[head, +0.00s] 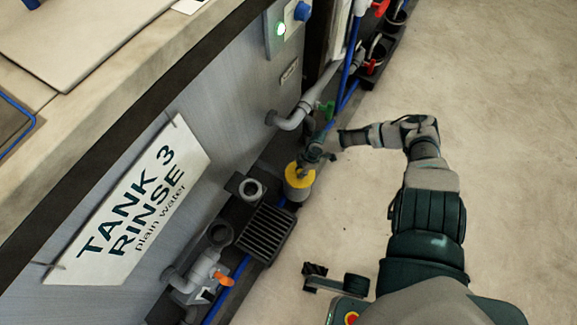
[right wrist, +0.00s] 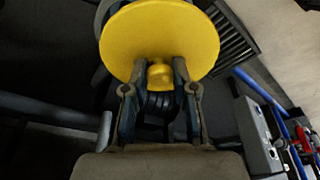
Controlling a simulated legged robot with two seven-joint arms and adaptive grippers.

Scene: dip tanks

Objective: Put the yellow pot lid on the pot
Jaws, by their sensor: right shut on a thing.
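The yellow pot lid (head: 299,179) is a flat disc with a yellow knob (right wrist: 160,76). My right gripper (head: 306,164) is shut on that knob, and its two fingers show on either side of it in the right wrist view (right wrist: 160,82). The lid covers most of the pot's top, so I cannot tell whether the two touch.
A pipe (head: 290,121) with a green valve handle (head: 327,110) juts from the wall. An orange-handled valve (head: 223,279) is nearer. The floor (head: 500,130) to the right is clear.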

